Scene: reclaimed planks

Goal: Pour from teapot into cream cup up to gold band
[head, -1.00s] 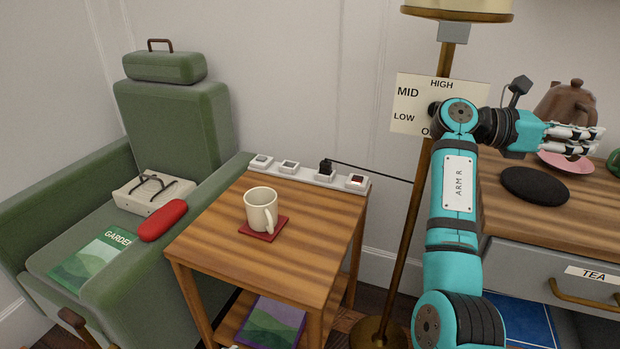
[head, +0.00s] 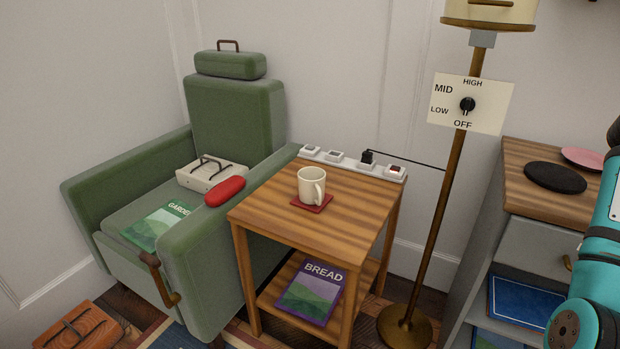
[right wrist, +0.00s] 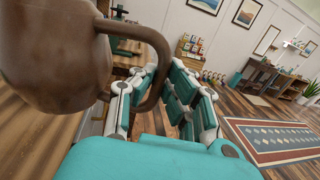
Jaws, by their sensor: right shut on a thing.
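The brown teapot (right wrist: 55,65) fills the upper left of the right wrist view. My right gripper (right wrist: 155,92) is shut on its curved handle there. The teapot's spout and lid are out of view. In the head view only part of my right arm shows at the right edge. My left gripper is in neither view.
A power strip (head: 352,163) lies along the back of the table (head: 345,228). A lamp pole (head: 446,215) stands between table and cabinet. A black pad (head: 555,177) and a pink saucer (head: 582,158) lie on the cabinet. A green armchair (head: 232,120) stands left of the table.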

